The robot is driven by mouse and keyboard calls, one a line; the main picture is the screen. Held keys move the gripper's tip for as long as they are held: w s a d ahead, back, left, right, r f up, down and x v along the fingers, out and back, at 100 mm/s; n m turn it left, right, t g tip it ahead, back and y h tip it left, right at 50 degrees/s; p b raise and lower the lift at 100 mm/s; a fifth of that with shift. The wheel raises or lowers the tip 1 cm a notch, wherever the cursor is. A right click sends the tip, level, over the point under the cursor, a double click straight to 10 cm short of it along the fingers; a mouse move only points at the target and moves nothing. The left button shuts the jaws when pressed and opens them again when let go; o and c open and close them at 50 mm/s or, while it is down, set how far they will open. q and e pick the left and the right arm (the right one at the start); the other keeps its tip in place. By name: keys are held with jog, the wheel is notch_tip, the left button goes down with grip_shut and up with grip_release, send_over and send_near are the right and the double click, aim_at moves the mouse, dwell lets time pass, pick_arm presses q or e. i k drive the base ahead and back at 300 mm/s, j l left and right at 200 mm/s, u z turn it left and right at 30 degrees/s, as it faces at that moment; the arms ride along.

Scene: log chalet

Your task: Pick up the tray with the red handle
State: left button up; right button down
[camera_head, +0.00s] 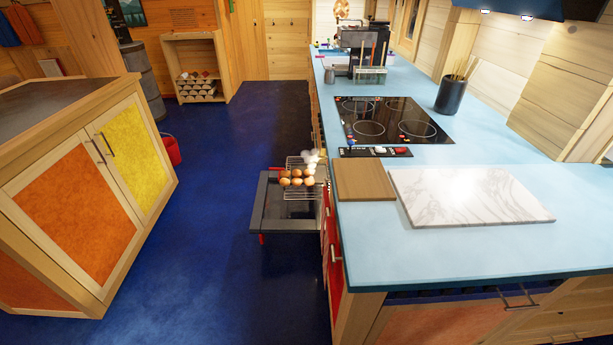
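A dark grey, flat, tray-like piece (268,212) juts out low from the left side of the blue counter. Small red parts show at its near left corner (262,239) and at its far edge. I cannot tell whether it is a loose tray or an open appliance door. A wire rack (292,194) sits over its right part and holds several brown eggs (296,177). White eggs (311,157) lie behind them. The rack's right end is partly hidden by the counter. Neither of my grippers is in view.
The blue counter (450,245) carries a wooden board (363,180), a marble slab (470,195) and a black cooktop (391,120). A cabinet with orange and yellow doors (72,195) stands left. A red bucket (171,149) is beside it. The blue floor (205,245) between is clear.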

aim_at(310, 174)
jog(key=j+z, duration=0.15)
jog(key=j, duration=0.7)
jog(key=i+j, duration=0.15)
jog(key=j, duration=0.15)
jog(key=i+j+z, duration=0.1)
jog(key=j, duration=0.2)
jog(key=i+j+z, duration=0.1)
jog(key=j, duration=0.25)
jog(key=i+j, duration=0.25)
jog(key=i, duration=0.15)
jog(key=i+j+z, duration=0.1)
jog(key=i, duration=0.3)
jog(key=i+j+z, duration=0.1)
jog(key=i, duration=0.45)
jog(key=i+j+z, duration=0.15)
jog(key=i, duration=0.45)
jog(key=j, duration=0.1)
